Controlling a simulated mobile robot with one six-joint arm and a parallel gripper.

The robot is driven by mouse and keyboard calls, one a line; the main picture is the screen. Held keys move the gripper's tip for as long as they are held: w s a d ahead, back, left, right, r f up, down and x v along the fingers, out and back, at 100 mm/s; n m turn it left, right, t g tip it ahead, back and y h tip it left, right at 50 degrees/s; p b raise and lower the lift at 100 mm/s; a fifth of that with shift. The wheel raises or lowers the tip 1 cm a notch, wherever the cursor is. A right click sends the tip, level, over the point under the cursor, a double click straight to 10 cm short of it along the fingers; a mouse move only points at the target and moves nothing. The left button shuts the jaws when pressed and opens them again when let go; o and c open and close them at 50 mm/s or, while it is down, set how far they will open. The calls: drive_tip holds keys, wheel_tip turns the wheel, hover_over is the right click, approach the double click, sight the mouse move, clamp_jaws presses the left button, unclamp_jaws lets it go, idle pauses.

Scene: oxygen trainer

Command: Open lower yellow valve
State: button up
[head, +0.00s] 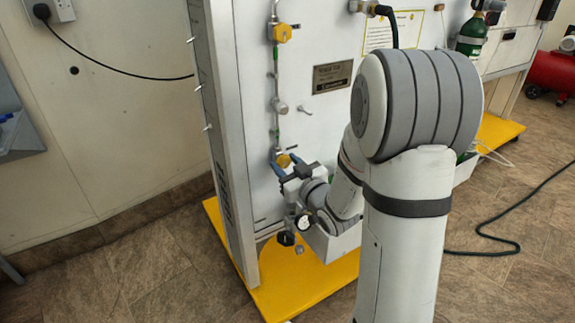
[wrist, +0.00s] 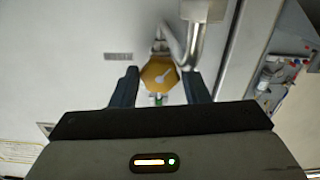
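The lower yellow valve (head: 283,160) is a yellow knob on the vertical pipe, low on the front of the white panel. My gripper (head: 285,165) is at the valve, with one dark blue finger on each side. In the wrist view my gripper (wrist: 161,80) is open around the knob, the fingers very close to its sides. I cannot tell whether they touch it. My arm hides part of the panel to the right.
An upper yellow valve (head: 282,33) is on the same pipe. A dark nameplate (head: 332,77) is on the white panel (head: 325,120). A gauge and a black knob (head: 286,239) hang below my gripper. The panel stands on a yellow base (head: 300,290). Floor is clear at left.

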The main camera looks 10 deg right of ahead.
drive_tip(key=c, duration=0.6)
drive_tip(key=shift+f+b, duration=0.2)
drive_tip(key=shift+b, duration=0.3)
drive_tip(key=shift+r+n+b, duration=0.15)
drive_tip(key=shift+n+b, duration=0.4)
drive_tip(key=shift+n, duration=0.25)
drive_tip(key=o, duration=1)
